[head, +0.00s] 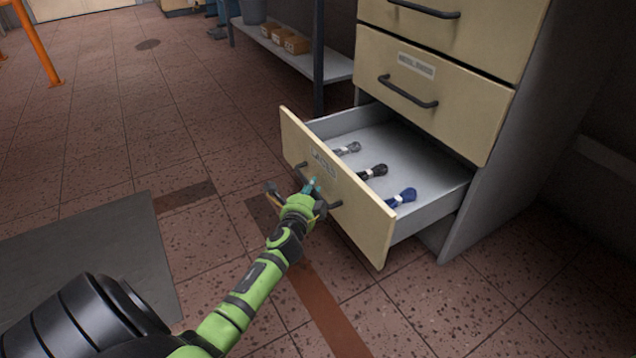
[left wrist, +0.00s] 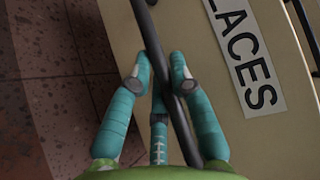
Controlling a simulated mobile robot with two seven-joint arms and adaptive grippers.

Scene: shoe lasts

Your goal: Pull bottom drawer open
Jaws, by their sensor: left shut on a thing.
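The bottom drawer (head: 345,185) of the cream cabinet stands well out from the cabinet, so its grey inside shows in the head view. Its front carries a white label reading LACES, which shows large in the left wrist view (left wrist: 243,55). My left gripper (head: 311,187) is at the drawer front. In the left wrist view its teal fingers (left wrist: 158,75) are closed around the dark bar handle (left wrist: 150,35), with fingers on both sides of it. The gripper hides the middle of the handle in the head view. My right gripper is not in view.
Bundles of laces, grey, black and blue (head: 403,197), lie in the drawer. A shut drawer (head: 440,90) with a dark handle is above it. A grey shelf (head: 290,48) with small boxes stands behind at the left. Tiled floor (head: 110,130) is open to the left.

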